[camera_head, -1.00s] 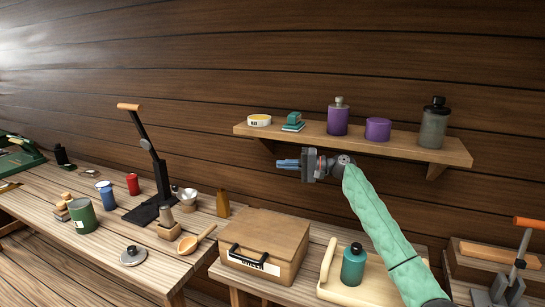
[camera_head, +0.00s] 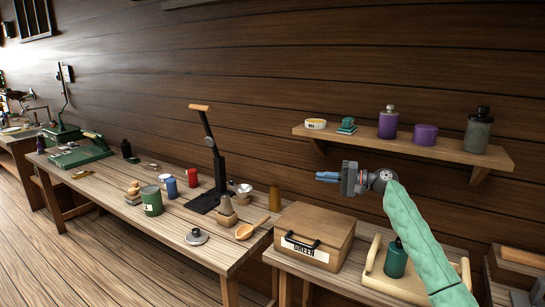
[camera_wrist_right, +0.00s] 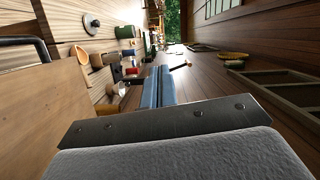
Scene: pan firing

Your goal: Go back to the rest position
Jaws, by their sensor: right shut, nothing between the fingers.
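My right gripper (camera_head: 328,177) is shut and empty. It is held in the air in front of the wooden wall, above the wooden box and below the left end of the shelf, pointing left. Its blue fingers (camera_wrist_right: 158,88) lie together in the right wrist view. My green-sleeved right arm reaches up to it from the lower right. My left gripper does not show in either view.
A wooden box (camera_head: 329,226) labelled GREEN and a tray with a teal bottle (camera_head: 396,260) stand below the arm. The shelf (camera_head: 430,150) holds several containers. A lever press (camera_head: 216,160) stands on the left workbench (camera_head: 110,190). Open floor lies at lower left.

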